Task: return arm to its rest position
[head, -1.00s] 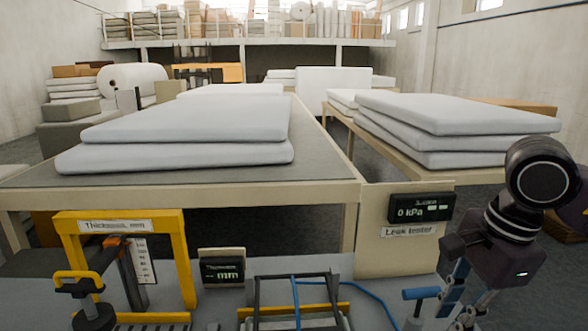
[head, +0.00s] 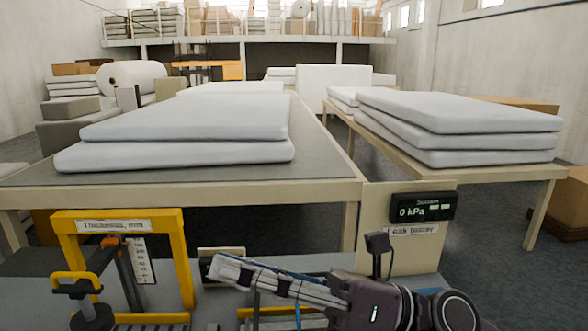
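My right gripper (head: 232,270) lies low across the bench front in the head view, its fingers pointing left and its dark wrist to the right. It is seen edge-on, the fingers overlapping, so I cannot tell whether it is open or shut. I see nothing held at its tips. It hides most of the blue-hosed fixture and part of the small thickness display (head: 207,262). My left gripper is not in view.
A yellow thickness gauge (head: 183,262) stands left of the gripper. The leak tester panel (head: 373,240), reading 0 kPa, stands just behind my wrist. Behind are a table (head: 326,190) with stacked white pads (head: 190,120) and a right-hand stack (head: 450,112).

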